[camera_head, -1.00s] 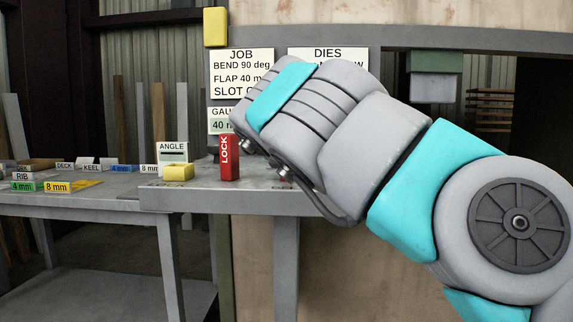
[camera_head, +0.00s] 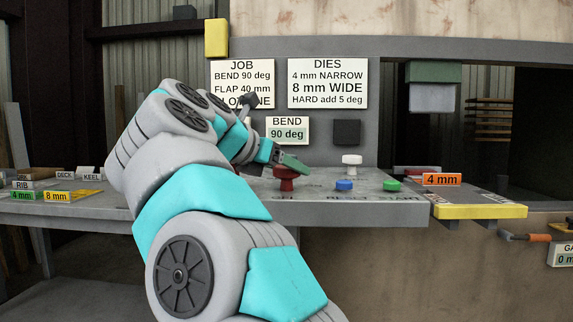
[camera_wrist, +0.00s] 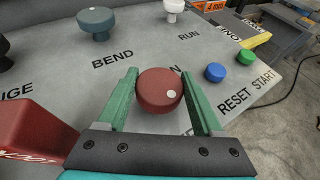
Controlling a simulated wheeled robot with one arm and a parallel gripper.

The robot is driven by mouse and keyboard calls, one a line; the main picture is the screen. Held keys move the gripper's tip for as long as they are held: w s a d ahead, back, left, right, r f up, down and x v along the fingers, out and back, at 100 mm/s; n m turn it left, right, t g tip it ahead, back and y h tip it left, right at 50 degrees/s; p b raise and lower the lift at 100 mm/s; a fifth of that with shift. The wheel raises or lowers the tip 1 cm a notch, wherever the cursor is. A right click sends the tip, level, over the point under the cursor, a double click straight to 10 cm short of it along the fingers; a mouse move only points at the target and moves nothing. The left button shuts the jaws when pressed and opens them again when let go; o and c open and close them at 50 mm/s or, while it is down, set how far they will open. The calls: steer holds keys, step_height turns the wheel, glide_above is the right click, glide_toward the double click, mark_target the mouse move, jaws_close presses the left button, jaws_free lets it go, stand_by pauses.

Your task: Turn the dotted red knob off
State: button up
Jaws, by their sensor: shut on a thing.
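The dotted red knob (camera_wrist: 160,90) has a pale dot on its top near the lower right edge. It stands on the grey control panel, and it also shows in the head view (camera_head: 286,177). My gripper (camera_wrist: 160,85) has its green fingers on both sides of the knob and is shut on it. In the head view my gripper (camera_head: 290,164) reaches the knob from the left. The panel lettering by the knob is partly hidden by the knob and fingers.
A blue button (camera_wrist: 215,72), a green button (camera_wrist: 246,57), a white knob (camera_wrist: 174,8) and a dark teal knob (camera_wrist: 96,22) stand on the panel. A red block (camera_wrist: 35,122) is close on the left. An orange 4 mm block (camera_head: 441,179) lies to the right.

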steer(key=shift+m+g+h+p, duration=1)
steer(key=shift+m+p, duration=0.15)
steer(key=shift+m, duration=0.05)
steer(key=o, duration=1.4)
steer(key=shift+c, duration=0.2)
steer(key=shift+s, duration=0.1)
